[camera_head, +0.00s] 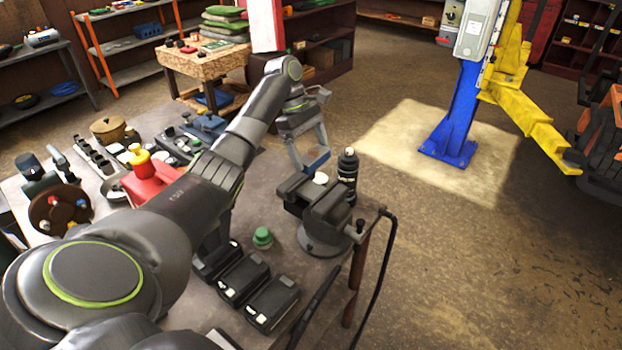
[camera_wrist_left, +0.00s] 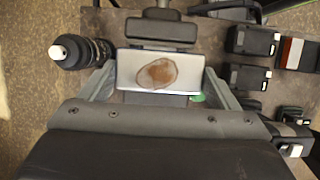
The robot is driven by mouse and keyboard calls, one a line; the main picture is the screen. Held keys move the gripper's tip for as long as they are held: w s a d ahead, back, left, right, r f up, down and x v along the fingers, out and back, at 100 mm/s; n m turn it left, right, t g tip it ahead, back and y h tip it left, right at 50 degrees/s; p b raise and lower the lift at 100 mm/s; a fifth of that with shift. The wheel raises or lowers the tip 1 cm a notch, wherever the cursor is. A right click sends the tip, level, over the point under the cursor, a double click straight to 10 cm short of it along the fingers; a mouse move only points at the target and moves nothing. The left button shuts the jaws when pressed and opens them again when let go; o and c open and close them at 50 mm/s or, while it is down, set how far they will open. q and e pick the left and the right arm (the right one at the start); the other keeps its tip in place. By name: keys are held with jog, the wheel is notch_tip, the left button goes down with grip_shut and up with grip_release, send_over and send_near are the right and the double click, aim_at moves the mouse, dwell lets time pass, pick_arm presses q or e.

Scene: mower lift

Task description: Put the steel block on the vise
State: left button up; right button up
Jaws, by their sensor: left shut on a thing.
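The steel block (camera_wrist_left: 130,72) is a flat silvery piece with a brown rust-like stain on its face. My left gripper (camera_wrist_left: 157,86) is shut on it, one finger at each end. In the head view my left gripper (camera_head: 307,152) comes down behind the vise (camera_head: 325,226), with the block (camera_head: 318,160) showing as a bluish strip at the fingertips. The vise (camera_wrist_left: 160,28) also shows in the left wrist view, partly hidden by the block. The block looks close to the vise jaws; I cannot tell whether it touches them. My right gripper is out of view.
A black bottle (camera_head: 347,176) stands right beside the vise. A green-capped item (camera_head: 263,238) and several black battery-like packs (camera_head: 243,277) lie in front on the bench. A red can (camera_head: 152,180) and other tools crowd the left side. Open floor lies to the right.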

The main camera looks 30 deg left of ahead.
aim_at(310, 163)
pick_arm(q)
jog(key=shift+s+d+f+b, duration=0.1)
jog(key=shift+s+f+b, duration=0.1)
jog(key=shift+f+b, duration=0.4)
jog(key=shift+s+d+f+b, duration=0.1)
jog(key=shift+s+f+b, duration=0.05)
jog(key=shift+f+b, duration=0.4)
jog(key=shift+w+a+f+b, duration=0.15)
jog(key=shift+f+b, duration=0.3)
jog(key=shift+f, duration=0.3)
jog(key=shift+w+a+f+p, duration=0.2)
jog(key=shift+f+p, duration=0.1)
jog(key=shift+f, duration=0.25)
jog(key=shift+w+a+f+p, duration=0.15)
jog(key=shift+f+p, duration=0.1)
jog(key=shift+f, duration=0.25)
jog(key=x, duration=0.1)
jog(key=p+x, duration=0.1)
jog(key=shift+s+a+f, duration=0.15)
jog(key=shift+f, duration=0.45)
jog(key=o, duration=1.3)
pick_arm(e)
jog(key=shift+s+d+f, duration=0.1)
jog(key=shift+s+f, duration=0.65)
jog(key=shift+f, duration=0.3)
